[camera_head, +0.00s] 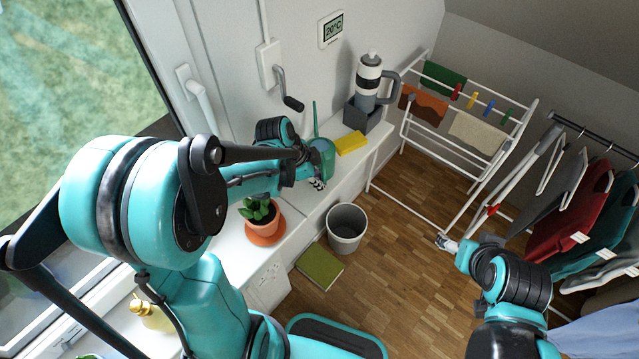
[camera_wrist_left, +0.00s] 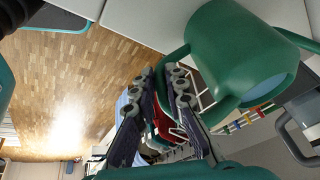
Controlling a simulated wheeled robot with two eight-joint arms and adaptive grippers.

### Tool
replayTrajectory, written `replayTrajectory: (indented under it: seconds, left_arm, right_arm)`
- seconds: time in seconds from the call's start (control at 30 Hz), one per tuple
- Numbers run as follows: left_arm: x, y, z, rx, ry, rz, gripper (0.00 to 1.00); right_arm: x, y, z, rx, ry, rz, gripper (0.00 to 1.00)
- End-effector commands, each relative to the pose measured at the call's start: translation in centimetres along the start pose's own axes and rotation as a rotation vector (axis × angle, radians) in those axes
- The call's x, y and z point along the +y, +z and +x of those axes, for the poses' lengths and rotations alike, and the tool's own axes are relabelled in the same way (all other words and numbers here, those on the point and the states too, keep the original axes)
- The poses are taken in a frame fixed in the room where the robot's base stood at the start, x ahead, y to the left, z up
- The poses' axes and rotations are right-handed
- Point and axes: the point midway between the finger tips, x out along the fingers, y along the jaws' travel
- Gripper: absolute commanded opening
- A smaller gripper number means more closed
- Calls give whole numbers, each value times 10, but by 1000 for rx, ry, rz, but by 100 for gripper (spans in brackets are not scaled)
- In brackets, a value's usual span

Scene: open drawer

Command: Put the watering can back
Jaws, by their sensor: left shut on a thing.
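The green watering can (camera_head: 325,148) is on the far side of my left gripper (camera_head: 314,172) at the white ledge, partly hidden by the gripper and arm in the head view. In the left wrist view the can (camera_wrist_left: 240,50) fills the upper right, and its curved handle runs between the fingers of my left gripper (camera_wrist_left: 165,78). The gripper is shut on the handle. I cannot tell whether the can's base touches the ledge. My right gripper (camera_head: 447,242) is over the floor at the right, away from the can; its finger opening is too small to judge.
A drying rack (camera_head: 405,200) stands beyond.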

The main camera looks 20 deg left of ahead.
Motion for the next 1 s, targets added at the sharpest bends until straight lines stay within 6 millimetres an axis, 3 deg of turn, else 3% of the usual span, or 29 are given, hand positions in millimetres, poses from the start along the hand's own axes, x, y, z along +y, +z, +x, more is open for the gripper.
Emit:
replayTrajectory:
  seconds: [0.33,0.37,0.43,0.77,0.87,1.0]
  left_arm:
    - [0,2,6,1,-1,0,0]
    - [1,2,6,0,0,0,15]
    - [1,2,6,0,0,0,33]
    - [0,2,4,0,0,-1,33]
    - [1,2,-5,0,-1,-2,33]
    - [0,1,-32,0,-1,-3,33]
  right_arm:
    - [0,1,2,0,0,0,70]
    - [0,1,2,0,0,0,70]
    - [0,1,2,0,0,0,70]
    - [0,0,1,0,0,0,70]
    - [0,-1,-2,0,0,0,70]
    - [0,-7,-9,0,0,0,70]
